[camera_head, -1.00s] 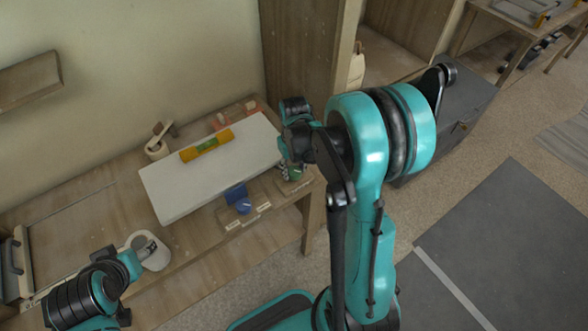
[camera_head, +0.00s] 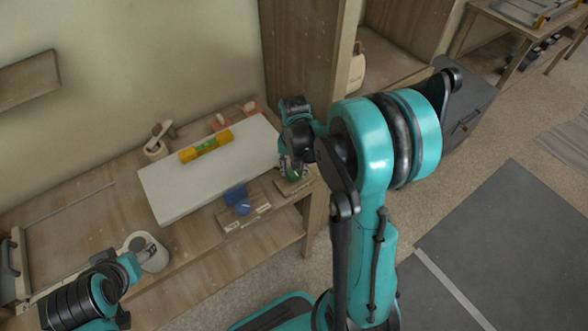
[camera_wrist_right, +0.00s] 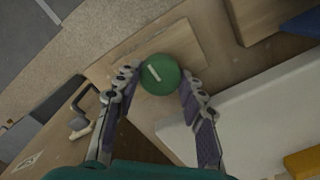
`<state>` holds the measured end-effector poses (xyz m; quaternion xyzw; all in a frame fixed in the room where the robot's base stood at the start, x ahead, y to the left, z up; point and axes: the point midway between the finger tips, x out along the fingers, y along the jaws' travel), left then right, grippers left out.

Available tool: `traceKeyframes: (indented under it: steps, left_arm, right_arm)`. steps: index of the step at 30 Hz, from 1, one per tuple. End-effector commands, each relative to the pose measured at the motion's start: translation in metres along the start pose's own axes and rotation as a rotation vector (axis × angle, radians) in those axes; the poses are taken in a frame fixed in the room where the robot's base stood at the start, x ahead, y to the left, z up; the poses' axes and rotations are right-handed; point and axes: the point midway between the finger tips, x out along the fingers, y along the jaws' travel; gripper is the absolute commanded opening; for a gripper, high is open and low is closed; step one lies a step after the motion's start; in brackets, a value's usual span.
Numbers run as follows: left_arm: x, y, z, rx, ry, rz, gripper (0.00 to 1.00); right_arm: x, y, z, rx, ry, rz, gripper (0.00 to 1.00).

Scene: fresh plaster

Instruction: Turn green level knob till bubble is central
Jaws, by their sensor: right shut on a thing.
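My right gripper (camera_wrist_right: 160,78) is shut on the green knob (camera_wrist_right: 160,74), with a finger at each side. The knob is round with a pale line on its top. In the head view the right gripper (camera_head: 291,168) is at the right front corner of the white board (camera_head: 170,192) and mostly hides the knob. A yellow level (camera_head: 222,137) with a green middle lies on the board; its bubble is too small to read.
A white round container (camera_head: 155,260) is by the left gripper on the wooden bench (camera_head: 80,215). A pot with a wooden handle (camera_head: 156,149) stands behind the board. A wooden cabinet side (camera_head: 300,60) rises behind my right arm.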

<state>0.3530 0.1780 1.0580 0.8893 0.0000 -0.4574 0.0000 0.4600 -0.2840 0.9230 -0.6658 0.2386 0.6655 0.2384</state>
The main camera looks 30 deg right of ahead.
Motion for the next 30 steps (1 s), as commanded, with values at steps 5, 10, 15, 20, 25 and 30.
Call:
traceKeyframes:
  steps: [5, 10, 15, 20, 25, 30]
  left_arm:
    - [0.0, 0.0, 0.0, 0.0, 0.0, 0.0, 0.6]
    - [0.0, 0.0, 0.0, 0.0, 0.0, 0.0, 0.6]
    - [0.0, 0.0, 0.0, 0.0, 0.0, 0.0, 0.6]
    - [0.0, 0.0, 0.0, 0.0, 0.0, 0.0, 0.6]
    - [0.0, 0.0, 0.0, 0.0, 0.0, 0.0, 0.6]
    - [0.0, 0.0, 0.0, 0.0, 0.0, 0.0, 0.6]
  right_arm:
    - [0.001, 0.0, 0.001, 0.013, -0.002, 0.0, 0.11]
    - [0.001, 0.0, 0.001, 0.014, -0.002, 0.0, 0.11]
    - [0.001, 0.0, 0.001, 0.013, -0.002, 0.0, 0.45]
    - [0.0, 0.0, 0.001, 0.013, -0.002, 0.0, 0.61]
    - [0.0, 0.0, 0.0, 0.013, -0.001, 0.0, 0.61]
    - [-0.011, 0.0, 0.0, 0.013, -0.001, 0.0, 0.61]
